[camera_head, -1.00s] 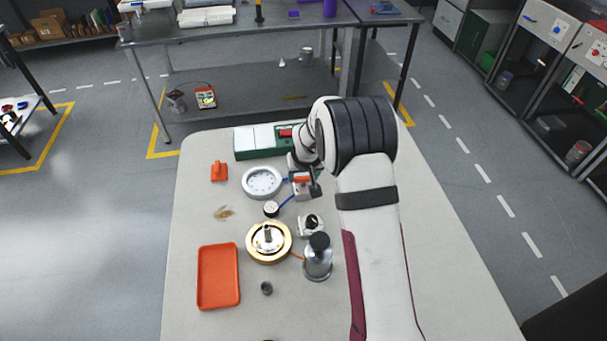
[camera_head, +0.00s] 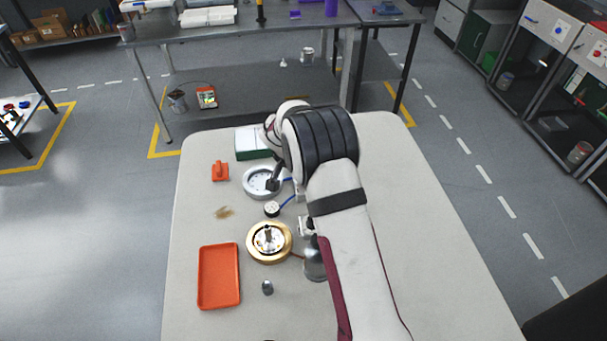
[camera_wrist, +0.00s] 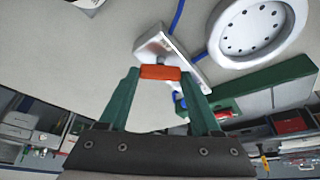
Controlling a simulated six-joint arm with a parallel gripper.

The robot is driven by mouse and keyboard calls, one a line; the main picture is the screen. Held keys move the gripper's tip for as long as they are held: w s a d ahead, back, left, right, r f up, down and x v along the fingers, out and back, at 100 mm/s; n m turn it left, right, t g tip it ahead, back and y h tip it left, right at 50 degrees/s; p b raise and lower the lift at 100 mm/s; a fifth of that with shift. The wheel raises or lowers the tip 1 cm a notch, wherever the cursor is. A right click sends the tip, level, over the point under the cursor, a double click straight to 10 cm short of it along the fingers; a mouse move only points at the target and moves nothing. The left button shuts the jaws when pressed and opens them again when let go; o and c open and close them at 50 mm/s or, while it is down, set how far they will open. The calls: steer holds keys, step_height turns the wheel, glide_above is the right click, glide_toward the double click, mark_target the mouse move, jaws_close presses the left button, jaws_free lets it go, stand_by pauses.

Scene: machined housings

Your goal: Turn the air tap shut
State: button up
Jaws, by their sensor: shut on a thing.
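The air tap shows in the wrist view as a pale metal block (camera_wrist: 153,45) with an orange handle (camera_wrist: 160,72). My gripper (camera_wrist: 160,75) has its two green fingers on either end of the handle and is shut on it. The handle lies at an angle to the long side of the block. Blue hose (camera_wrist: 177,17) runs by the tap. In the head view my arm hides nearly all of the tap, and the gripper's fingers cannot be made out there.
A white ring with holes (camera_head: 258,193) lies left of the tap, close to my wrist. A small gauge (camera_head: 271,209), a brass-coloured round housing (camera_head: 251,250) and a metal canister (camera_head: 314,262) stand nearer. An orange tray (camera_head: 218,277) is front left. The table's right side is clear.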

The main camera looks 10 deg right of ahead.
steer(key=m, duration=0.2)
steer(key=m+g+h, duration=0.1)
steer(key=m, duration=0.1)
steer(key=shift+w+a+m+g, duration=0.1)
steer(key=shift+a+m+g, duration=0.05)
steer(key=shift+m+g, duration=0.15)
steer(key=shift+w+m+g, duration=0.1)
steer(key=shift+m+g, duration=0.8)
steer(key=shift+m, duration=1.3)
steer(key=o, duration=1.4)
